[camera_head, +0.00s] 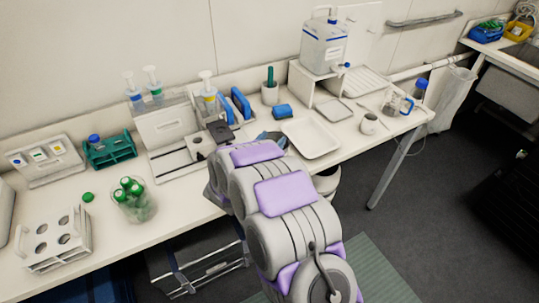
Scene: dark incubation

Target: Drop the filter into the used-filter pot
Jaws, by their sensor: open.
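My arm reaches over the bench from the lower right. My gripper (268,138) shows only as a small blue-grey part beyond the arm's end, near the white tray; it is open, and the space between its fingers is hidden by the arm. I cannot pick out the filter. Several upright syringes stand at the back left, one with a yellow band (209,97); any filter on them is too small to tell.
A white tray (310,138) lies beside my gripper. A tube rack (54,240) and green-capped tubes (134,197) are at left.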

